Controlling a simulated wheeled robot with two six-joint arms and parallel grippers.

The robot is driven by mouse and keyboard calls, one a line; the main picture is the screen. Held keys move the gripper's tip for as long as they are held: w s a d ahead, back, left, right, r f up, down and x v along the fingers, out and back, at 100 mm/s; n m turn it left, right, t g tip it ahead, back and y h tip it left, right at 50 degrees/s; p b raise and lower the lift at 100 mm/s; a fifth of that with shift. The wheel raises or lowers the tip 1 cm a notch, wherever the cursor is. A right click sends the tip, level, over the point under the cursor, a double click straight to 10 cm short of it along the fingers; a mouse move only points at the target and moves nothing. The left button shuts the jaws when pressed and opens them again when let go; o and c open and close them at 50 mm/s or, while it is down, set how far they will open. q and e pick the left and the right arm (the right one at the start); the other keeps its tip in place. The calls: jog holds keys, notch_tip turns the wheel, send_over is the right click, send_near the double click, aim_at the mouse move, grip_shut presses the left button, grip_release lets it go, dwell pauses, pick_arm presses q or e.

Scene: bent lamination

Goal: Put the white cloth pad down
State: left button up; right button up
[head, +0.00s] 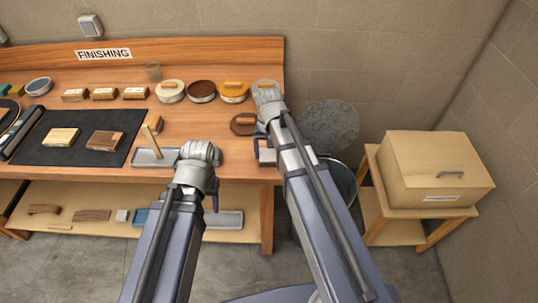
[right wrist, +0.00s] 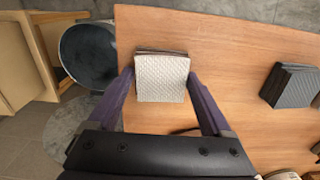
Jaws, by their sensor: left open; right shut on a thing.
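The white cloth pad (right wrist: 162,79) is a small square with a woven texture. In the right wrist view it sits between the fingertips of my right gripper (right wrist: 160,88), which is shut on it. A dark edge shows just behind the pad; I cannot tell if it is touching the pad. In the head view my right gripper (head: 266,152) is over the right end of the wooden bench (head: 235,170), and the pad is largely hidden there. I cannot tell how high it is above the wood. My left gripper (head: 213,188) is open near the bench's front edge, its fingers mostly hidden.
A metal tray (head: 155,157) with a wooden-handled tool is left of my left gripper. A black mat (head: 75,138) holds wooden blocks. Round tins (head: 202,91) line the back. A bin (head: 343,182) stands off the bench's right end, beside a wooden box (head: 437,168).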

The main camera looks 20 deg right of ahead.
aim_at(269, 154)
jog(key=shift+f, duration=0.2)
jog(key=o, duration=1)
jog(key=shift+r, duration=0.1)
jog(key=shift+r, duration=0.1)
notch_tip(269, 154, up, 12)
jog(key=p, duration=1.2)
jog(key=shift+r, duration=0.1)
jog(key=s+a+n, duration=0.2)
jog(key=s+a, duration=0.1)
jog(key=s, duration=0.1)
jog(key=s+a+n, duration=0.2)
jog(key=s+a, duration=0.2)
jog(key=s, duration=0.1)
jog(key=s+a+n+h, duration=0.1)
jog(key=s+a+n, duration=0.2)
jog(key=s, duration=0.2)
jog(key=shift+s+a, duration=0.2)
jog(key=shift+a, duration=0.05)
